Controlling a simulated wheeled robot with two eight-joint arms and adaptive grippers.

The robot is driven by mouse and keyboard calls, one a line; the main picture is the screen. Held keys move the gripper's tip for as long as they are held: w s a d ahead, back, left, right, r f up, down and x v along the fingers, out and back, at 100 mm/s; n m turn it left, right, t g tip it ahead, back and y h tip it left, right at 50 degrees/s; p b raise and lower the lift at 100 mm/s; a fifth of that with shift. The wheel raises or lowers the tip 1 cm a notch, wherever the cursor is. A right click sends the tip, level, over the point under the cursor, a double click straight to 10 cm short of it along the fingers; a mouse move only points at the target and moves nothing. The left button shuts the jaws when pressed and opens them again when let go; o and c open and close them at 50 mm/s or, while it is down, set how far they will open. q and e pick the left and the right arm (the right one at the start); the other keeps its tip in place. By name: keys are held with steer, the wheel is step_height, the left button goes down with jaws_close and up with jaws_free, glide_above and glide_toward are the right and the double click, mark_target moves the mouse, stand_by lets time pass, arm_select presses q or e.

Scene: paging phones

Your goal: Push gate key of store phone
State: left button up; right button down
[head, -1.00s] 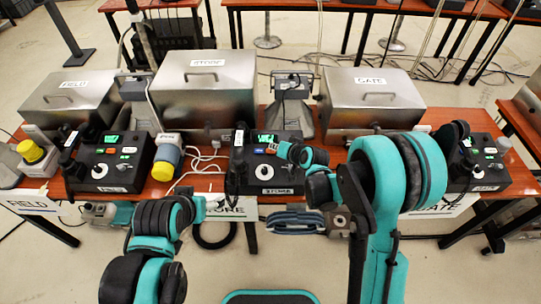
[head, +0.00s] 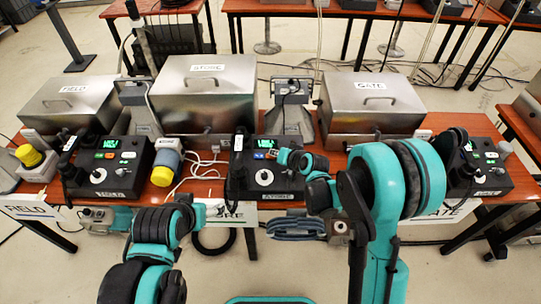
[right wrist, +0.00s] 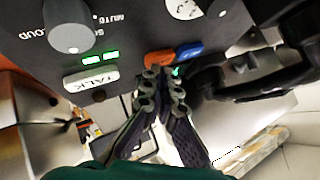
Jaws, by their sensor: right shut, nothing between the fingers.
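The store phone (head: 242,180) is the dark console in the middle of the table, with a lit green screen, a white round knob and small coloured keys. My right gripper (head: 280,155) is over its upper right part, shut and empty. In the right wrist view, the shut fingertips (right wrist: 162,77) are close to an orange key (right wrist: 159,58) and a blue key (right wrist: 189,49). I cannot tell whether they touch. The key lettering is unreadable, so the gate key cannot be picked out. My left arm is low at the left, and its fingers are unclear.
The field phone (head: 121,178) is to the left and the gate phone (head: 490,180) to the right. Metal boxes stand behind, including the store box (head: 205,95).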

stand_by(0.5)
steer(key=shift+f+b, duration=0.45)
steer(key=shift+b, duration=0.1)
steer(key=shift+r, duration=0.45)
steer(key=shift+p, duration=0.3)
steer(key=r+p, duration=0.1)
steer(key=r, duration=0.1)
steer(key=r+p, duration=0.1)
steer(key=r, duration=0.1)
steer(key=s+r+p, duration=0.1)
steer(key=r+p, duration=0.1)
